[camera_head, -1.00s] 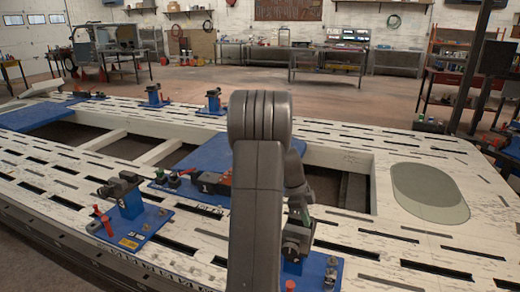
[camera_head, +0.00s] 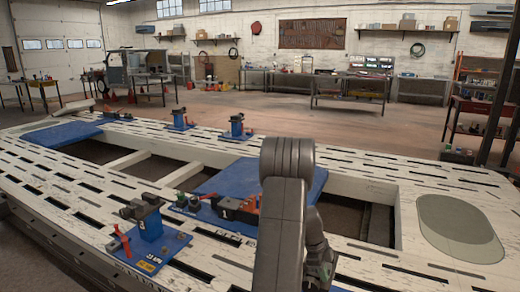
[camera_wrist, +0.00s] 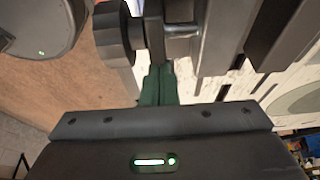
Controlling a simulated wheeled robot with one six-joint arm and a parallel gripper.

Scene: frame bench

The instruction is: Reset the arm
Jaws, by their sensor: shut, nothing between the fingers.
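My arm (camera_head: 286,215) rises from the bottom of the head view, bent at its rounded elbow, with its forearm going down behind the upper link. In the wrist view the dark gripper body with a green light fills the bottom edge. The two dark green fingers of my gripper (camera_wrist: 158,85) are together with nothing between them. My own arm links fill the top of the wrist view. In the head view the fingers are hidden or cannot be told apart from the dark parts low behind the arm.
A white slotted frame bench (camera_head: 345,165) with rectangular openings spreads around the arm. A blue fixture plate (camera_head: 170,243) with a clamp stands left of it, and a larger blue plate (camera_head: 225,183) lies behind. An oval patch (camera_head: 460,228) is at right. Workbenches line the back wall.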

